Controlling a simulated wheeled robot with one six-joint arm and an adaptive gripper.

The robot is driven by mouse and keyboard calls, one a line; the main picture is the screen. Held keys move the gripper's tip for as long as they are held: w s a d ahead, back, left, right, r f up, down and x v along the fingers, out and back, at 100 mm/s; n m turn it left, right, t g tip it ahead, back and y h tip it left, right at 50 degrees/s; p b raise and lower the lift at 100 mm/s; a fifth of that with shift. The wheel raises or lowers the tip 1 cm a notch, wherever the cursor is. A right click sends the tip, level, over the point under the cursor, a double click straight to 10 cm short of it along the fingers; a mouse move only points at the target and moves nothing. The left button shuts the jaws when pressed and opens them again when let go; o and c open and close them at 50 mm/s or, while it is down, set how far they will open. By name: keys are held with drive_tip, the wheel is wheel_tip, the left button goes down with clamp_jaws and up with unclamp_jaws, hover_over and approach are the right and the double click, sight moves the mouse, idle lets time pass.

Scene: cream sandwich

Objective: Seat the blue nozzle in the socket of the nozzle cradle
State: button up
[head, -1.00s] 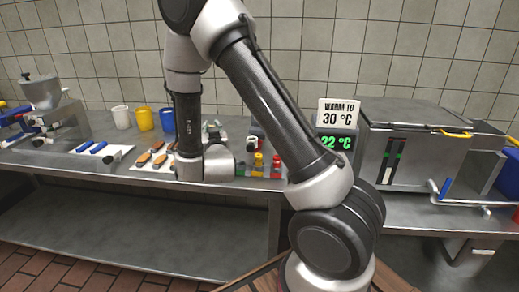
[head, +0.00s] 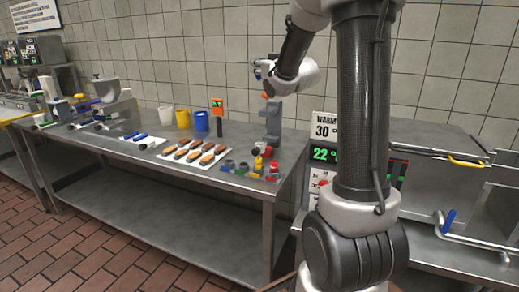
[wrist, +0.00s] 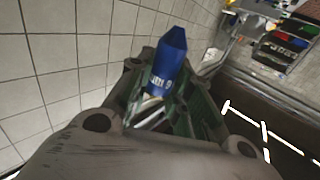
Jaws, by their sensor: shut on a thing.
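In the wrist view the blue nozzle (wrist: 170,58), with white lettering on its side, sticks out from between the fingers of my gripper (wrist: 160,100). The fingers are shut on its lower part, which they hide. In the head view my gripper (head: 263,69) is small and raised well above the table, near the tiled wall; the nozzle is hard to make out there. A row of small coloured holders and pieces (head: 240,168), with yellow and red ones at its right end, stands at the table's front right. I cannot tell which is the nozzle cradle's socket.
A grey upright stand (head: 273,124) rises behind the row. White, yellow and blue cups (head: 201,121), a tray of brown pastries (head: 166,155) and an orange display on a post (head: 217,106) lie to the left. A metal warmer (head: 430,150) stands right.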

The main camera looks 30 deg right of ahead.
wheel_tip(320, 180, down, 28)
drive_tip(key=shift+d+r, duration=0.1)
drive_tip(key=o, duration=0.9)
drive_tip(key=shift+r, duration=0.1)
